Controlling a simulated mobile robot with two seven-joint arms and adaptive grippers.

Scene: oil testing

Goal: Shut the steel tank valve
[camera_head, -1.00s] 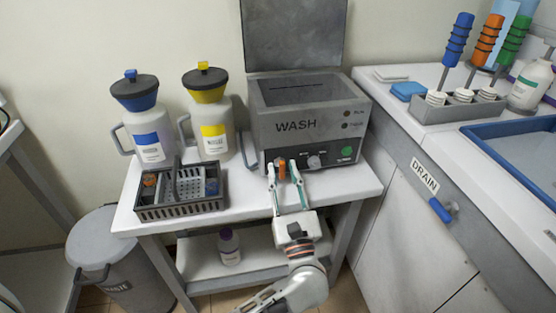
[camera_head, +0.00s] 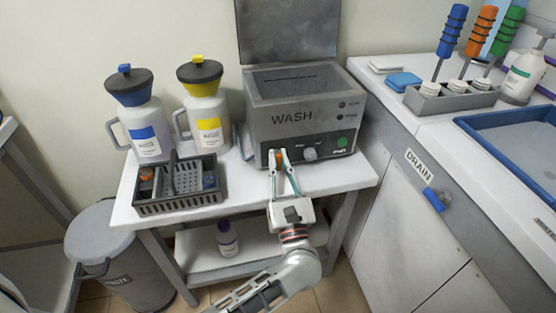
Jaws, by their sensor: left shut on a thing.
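The steel tank (camera_head: 308,98), marked WASH, stands on the white table with its lid raised. Its small orange valve (camera_head: 279,157) is low on the front panel, left of a grey knob (camera_head: 310,154). My left gripper (camera_head: 279,158) reaches up to the panel from below, with its fingers shut on the orange valve. The fingers hide much of the valve, so its exact angle is hard to tell. My right gripper is not in view.
A dark basket (camera_head: 180,206) and two jugs, one blue-marked (camera_head: 146,142) and one yellow-marked (camera_head: 209,137), stand left of the tank. A counter with a DRAIN label (camera_head: 421,171) stands to the right. A purple-capped bottle (camera_head: 227,240) stands on the lower shelf.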

